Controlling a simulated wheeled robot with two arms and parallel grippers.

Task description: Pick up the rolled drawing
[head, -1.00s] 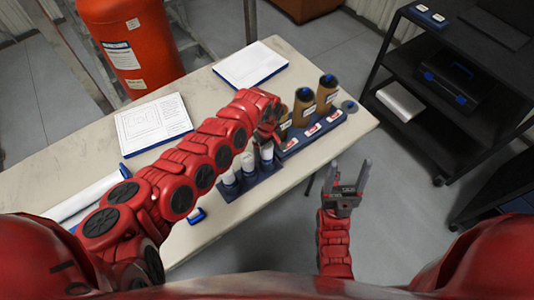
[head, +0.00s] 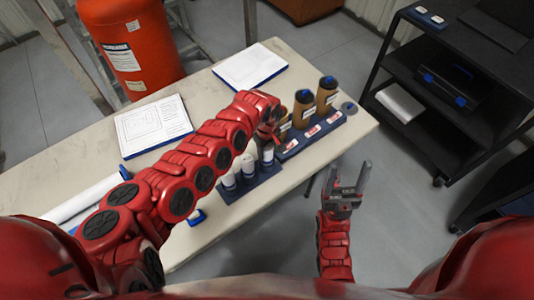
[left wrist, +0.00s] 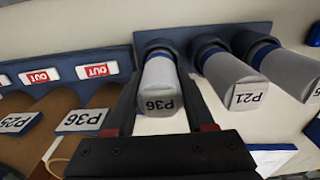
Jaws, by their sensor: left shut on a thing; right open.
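A white rolled drawing marked P36 (left wrist: 160,82) stands in a blue holder (left wrist: 205,32), its near end facing the left wrist camera. My left gripper (left wrist: 161,68) is shut on this roll, with one finger on each side. In the head view the roll (head: 267,153) is the rightmost of the white rolls in the holder, and my left arm hides most of the gripper. The roll still sits in its holder. My right gripper (head: 349,176) is open and empty, off the table's front edge.
Beside it stand white rolls, one marked P21 (left wrist: 236,82). Brown tubes (head: 304,108) stand in a blue rack with red OUT labels (left wrist: 97,70). Drawing pads (head: 153,126) and a long white roll (head: 85,200) lie on the table. A black cart (head: 445,75) stands right.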

